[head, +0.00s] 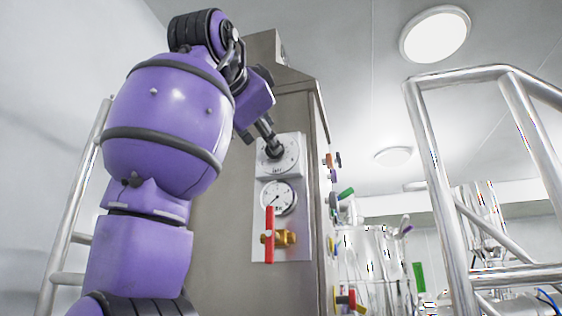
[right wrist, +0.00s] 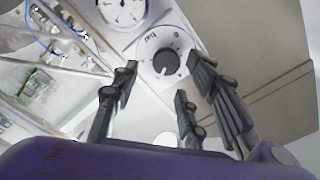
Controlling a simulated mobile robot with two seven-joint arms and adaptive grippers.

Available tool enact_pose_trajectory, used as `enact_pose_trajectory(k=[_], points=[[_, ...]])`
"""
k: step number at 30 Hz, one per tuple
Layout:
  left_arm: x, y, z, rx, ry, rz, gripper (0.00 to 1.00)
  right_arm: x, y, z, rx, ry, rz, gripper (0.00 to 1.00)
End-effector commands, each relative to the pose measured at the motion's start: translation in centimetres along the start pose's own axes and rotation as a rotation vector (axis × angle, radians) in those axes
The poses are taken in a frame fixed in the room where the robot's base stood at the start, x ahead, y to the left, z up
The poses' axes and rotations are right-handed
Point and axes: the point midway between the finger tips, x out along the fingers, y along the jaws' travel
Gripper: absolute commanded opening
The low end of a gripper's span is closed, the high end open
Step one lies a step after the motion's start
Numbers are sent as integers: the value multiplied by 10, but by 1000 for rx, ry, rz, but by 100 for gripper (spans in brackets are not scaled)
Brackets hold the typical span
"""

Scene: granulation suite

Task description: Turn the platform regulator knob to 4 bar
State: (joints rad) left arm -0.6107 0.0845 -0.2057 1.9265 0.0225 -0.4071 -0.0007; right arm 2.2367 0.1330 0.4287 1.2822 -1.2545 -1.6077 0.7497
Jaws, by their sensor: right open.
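The regulator knob (right wrist: 166,64) is dark and round, on a white dial (right wrist: 146,45) marked "bar". In the head view the dial (head: 291,153) sits high on a tall beige cabinet, partly hidden by my right gripper (head: 266,133). In the right wrist view, which is upside down, that gripper (right wrist: 165,76) is open. Its fingers are spread to either side of the knob as seen there, with the knob beyond the tips. I see no contact and cannot read the knob's setting. My left gripper is in neither view.
A round gauge (head: 278,198) and a red-handled brass valve (head: 270,237) sit below the dial. Coloured handles stick out at the cabinet's right side. Steel rails (head: 434,170) stand at the right, vessels (head: 372,260) behind. Another rail (head: 78,220) is at the left.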

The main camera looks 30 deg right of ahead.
Motion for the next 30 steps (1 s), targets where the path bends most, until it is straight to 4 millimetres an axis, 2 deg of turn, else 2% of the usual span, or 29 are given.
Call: enact_pose_trajectory(k=[5,12,18,23,29,30], points=[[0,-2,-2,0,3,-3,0,8,-1,-2,1,2,-3,41],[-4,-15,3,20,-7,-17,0,46,-1,-3,-1,2,-1,41],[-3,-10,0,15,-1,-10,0,70,-1,-2,0,1,-2,41],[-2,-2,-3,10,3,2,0,76,-1,-2,0,2,-4,41],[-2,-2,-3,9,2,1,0,77,-1,-1,0,1,-3,41],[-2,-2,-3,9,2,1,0,77,-1,-1,0,1,-3,36]])
